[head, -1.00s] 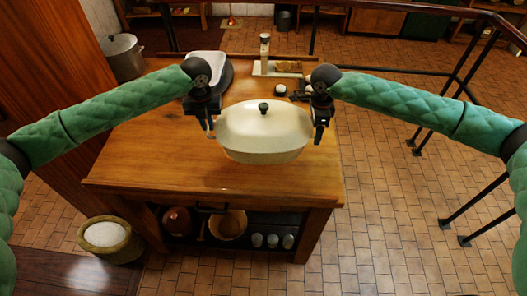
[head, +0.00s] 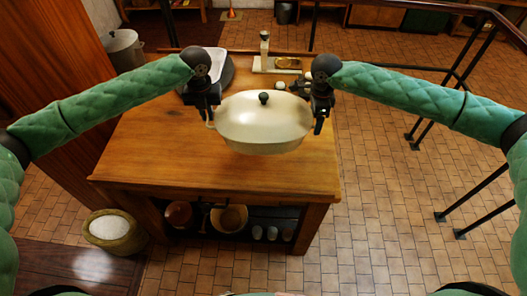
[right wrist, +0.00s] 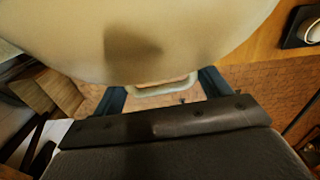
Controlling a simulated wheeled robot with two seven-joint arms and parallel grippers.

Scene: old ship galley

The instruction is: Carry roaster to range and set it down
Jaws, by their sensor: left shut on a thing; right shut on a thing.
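The roaster (head: 262,127) is a cream oval pan with a lid and a dark knob. In the head view it is between my two grippers, over the wooden table. My left gripper (head: 208,119) is shut on its left end handle. My right gripper (head: 318,126) is shut on its right end handle. In the right wrist view the roaster (right wrist: 140,35) fills the top, and its handle loop (right wrist: 165,86) shows between the fingers of my right gripper (right wrist: 165,92). The roaster looks level; I cannot tell its exact height above the table. I see no range that I can identify.
The wooden table (head: 150,160) has bare top at left and front. A scale (head: 280,64) and a dark-rimmed tray (head: 222,72) stand at its back. A pot (head: 123,48) is at back left, a sack (head: 113,230) on the floor. Black railings (head: 470,205) stand at right.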

